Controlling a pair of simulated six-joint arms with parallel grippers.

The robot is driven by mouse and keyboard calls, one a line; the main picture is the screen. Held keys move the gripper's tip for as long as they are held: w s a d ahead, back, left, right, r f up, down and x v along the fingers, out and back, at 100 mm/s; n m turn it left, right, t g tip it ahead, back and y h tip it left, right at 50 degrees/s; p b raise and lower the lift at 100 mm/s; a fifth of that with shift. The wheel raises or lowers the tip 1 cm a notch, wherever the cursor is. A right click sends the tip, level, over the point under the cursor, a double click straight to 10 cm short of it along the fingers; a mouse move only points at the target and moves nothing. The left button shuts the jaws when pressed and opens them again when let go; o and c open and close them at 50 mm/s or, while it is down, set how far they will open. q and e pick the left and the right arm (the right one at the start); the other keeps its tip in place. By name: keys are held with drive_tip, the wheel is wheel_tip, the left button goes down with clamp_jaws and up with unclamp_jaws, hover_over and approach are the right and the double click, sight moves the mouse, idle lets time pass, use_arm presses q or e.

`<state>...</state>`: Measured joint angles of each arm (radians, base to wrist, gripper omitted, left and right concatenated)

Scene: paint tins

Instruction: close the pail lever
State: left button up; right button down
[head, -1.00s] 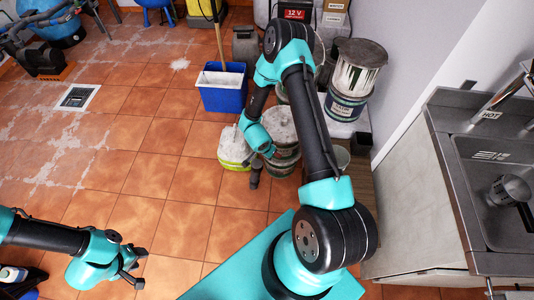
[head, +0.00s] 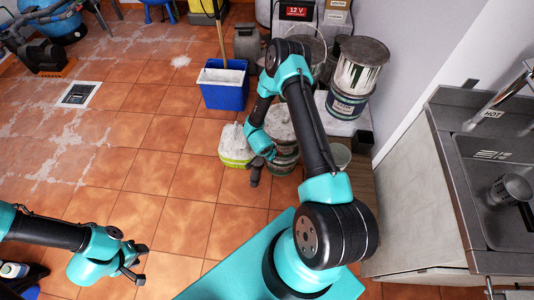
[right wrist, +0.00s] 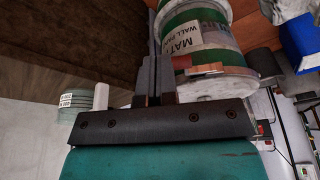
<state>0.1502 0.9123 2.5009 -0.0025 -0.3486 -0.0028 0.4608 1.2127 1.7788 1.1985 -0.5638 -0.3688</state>
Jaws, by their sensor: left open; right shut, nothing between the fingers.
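In the head view, paint tins (head: 281,122) stand stacked beside my right gripper (head: 255,177), which is low over the floor in front of them. In the right wrist view, a white and green tin (right wrist: 203,45) with a wall paint label is just beyond the closed fingers (right wrist: 155,75). A small tan piece (right wrist: 207,69) shows at the tin's lower band, close to the fingers; I cannot tell whether it is the pail lever or touches them. The right fingers hold nothing. My left gripper (head: 141,266) is open and empty at the lower left, far from the tins.
A pale tin with a yellow-green band (head: 236,145) stands left of the stack. Paint-smeared tins (head: 347,104) stand behind on the right. A blue bucket (head: 222,88) stands farther back. A metal sink (head: 495,190) is at the right. The tiled floor at left is mostly clear.

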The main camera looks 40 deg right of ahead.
drive_tip(key=shift+w+d+f, duration=0.25)
drive_tip(key=shift+d+f, duration=0.55)
drive_tip(key=shift+d, duration=0.35)
drive_tip(key=shift+w+d+f, duration=0.25)
drive_tip(key=shift+d+f, duration=0.55)
drive_tip(key=shift+d, duration=0.3)
drive_tip(key=shift+d, duration=0.4)
drive_tip(key=shift+a, duration=0.1)
drive_tip(key=s+a+r, duration=0.1)
drive_tip(key=a+r, duration=0.5)
drive_tip(key=r, duration=0.4)
drive_tip(key=shift+s+a+r, duration=0.15)
drive_tip(key=shift+s+r, duration=0.1)
drive_tip(key=shift+s, duration=0.1)
